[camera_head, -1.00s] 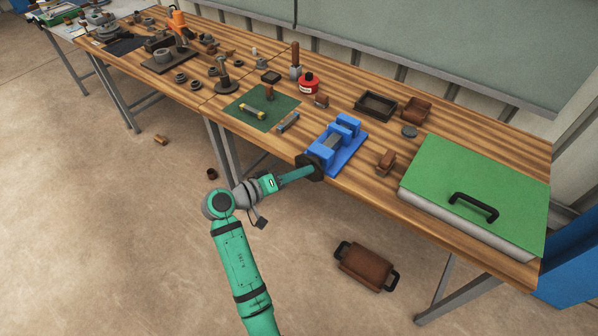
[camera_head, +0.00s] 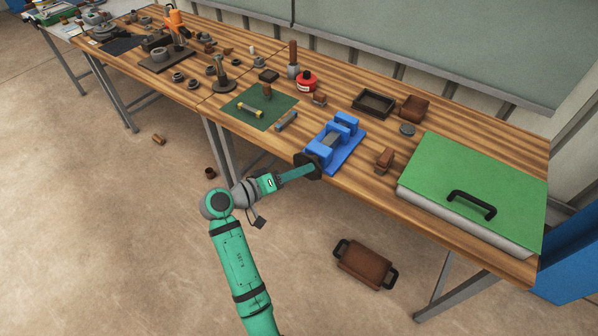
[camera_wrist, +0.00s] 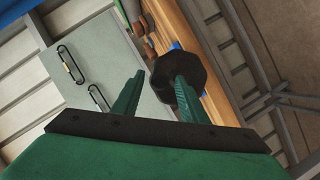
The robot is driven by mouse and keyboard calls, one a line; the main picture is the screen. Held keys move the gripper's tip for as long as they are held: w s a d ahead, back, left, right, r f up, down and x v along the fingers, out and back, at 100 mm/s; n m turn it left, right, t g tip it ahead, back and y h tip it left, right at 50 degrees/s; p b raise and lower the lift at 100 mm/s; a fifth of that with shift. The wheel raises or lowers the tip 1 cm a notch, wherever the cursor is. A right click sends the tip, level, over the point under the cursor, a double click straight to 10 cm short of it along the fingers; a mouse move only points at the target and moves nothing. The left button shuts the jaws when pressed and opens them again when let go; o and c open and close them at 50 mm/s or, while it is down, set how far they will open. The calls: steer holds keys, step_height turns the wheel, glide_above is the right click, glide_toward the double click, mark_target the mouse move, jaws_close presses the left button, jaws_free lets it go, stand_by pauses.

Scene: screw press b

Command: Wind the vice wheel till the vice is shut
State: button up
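The blue vice (camera_head: 348,158) sits at the bench's front edge, its two jaws apart with a grey strip between them. Its dark vice wheel (camera_head: 307,160) faces the front, at the end of my arm. In the wrist view the wheel (camera_wrist: 197,66) shows as a dark many-sided disc. My gripper (camera_wrist: 161,76) has its two green fingers spread, with a clear gap between them. The right finger overlaps the wheel; the left finger is clear of it. I cannot tell whether the right finger touches the wheel. In the head view my gripper (camera_head: 310,169) reaches the wheel from the front left.
A green-topped case (camera_head: 470,180) stands right of the vice, with a small brown block (camera_head: 384,158) between. A green mat (camera_head: 260,110) with small parts lies left. A brown handled case (camera_head: 364,264) lies on the floor. The floor before the bench is mostly clear.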

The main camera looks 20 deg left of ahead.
steer(key=v, duration=1)
steer(key=shift+s+a, duration=0.25)
steer(key=shift+s, duration=0.05)
steer(key=shift+d, duration=0.1)
steer(key=d+f+n+t+y, duration=0.3)
steer(key=n+t, duration=0.2)
steer(key=n, duration=1.6)
steer(key=x, duration=1)
steer(key=shift+d, duration=0.35)
steer(key=shift+s, duration=0.1)
jaws_close()
